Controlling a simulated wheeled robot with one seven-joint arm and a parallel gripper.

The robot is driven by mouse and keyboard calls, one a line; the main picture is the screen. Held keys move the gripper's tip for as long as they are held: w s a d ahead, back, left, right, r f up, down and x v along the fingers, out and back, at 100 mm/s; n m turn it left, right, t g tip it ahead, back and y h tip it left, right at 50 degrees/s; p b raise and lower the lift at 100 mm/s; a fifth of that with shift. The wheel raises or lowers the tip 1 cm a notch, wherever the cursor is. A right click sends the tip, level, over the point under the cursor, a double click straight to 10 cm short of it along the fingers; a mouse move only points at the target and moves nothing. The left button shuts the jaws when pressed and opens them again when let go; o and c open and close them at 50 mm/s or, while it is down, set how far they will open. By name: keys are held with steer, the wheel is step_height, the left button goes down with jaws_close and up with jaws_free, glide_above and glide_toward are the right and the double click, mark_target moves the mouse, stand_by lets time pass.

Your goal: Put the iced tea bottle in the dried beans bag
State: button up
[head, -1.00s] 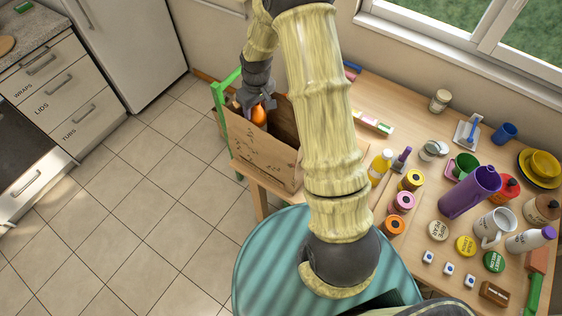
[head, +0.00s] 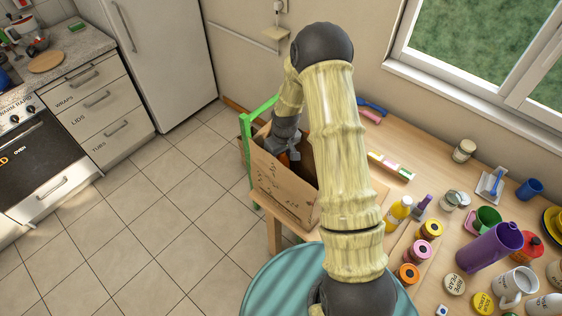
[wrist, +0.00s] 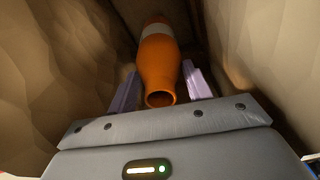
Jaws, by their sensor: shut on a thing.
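An orange bottle with a pale band (wrist: 160,62) lies between the two purple fingers of my gripper (wrist: 163,88) in the wrist view, its open mouth toward the camera. My gripper is shut on it. In the head view only a little orange of the bottle (head: 284,159) shows beside my gripper (head: 288,152). The gripper reaches down into a brown paper bag (head: 283,190) with small bean-like marks on its front. Bag walls (wrist: 45,60) rise on both sides in the wrist view. Whether the bottle touches the bag's bottom is hidden.
The bag stands at the table's left end, by a green frame (head: 246,150). A yellow bottle (head: 398,213), several jars, a purple tumbler (head: 490,246) and mugs crowd the table to the right. A teal striped round surface (head: 285,285) is in front.

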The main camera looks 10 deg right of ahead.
steer(key=shift+f+p, duration=0.75)
steer(key=shift+f, duration=1.35)
steer(key=o, duration=1.4)
steer(key=r+b, duration=0.1)
steer(key=r, duration=0.3)
steer(key=s+r+b, duration=0.1)
steer(key=r, duration=0.3)
steer(key=r+b, duration=0.2)
steer(key=r, duration=0.2)
steer(key=shift+s+d, duration=0.2)
steer(key=shift+d, duration=0.1)
steer(key=shift+w, duration=0.1)
steer(key=shift+f, duration=0.1)
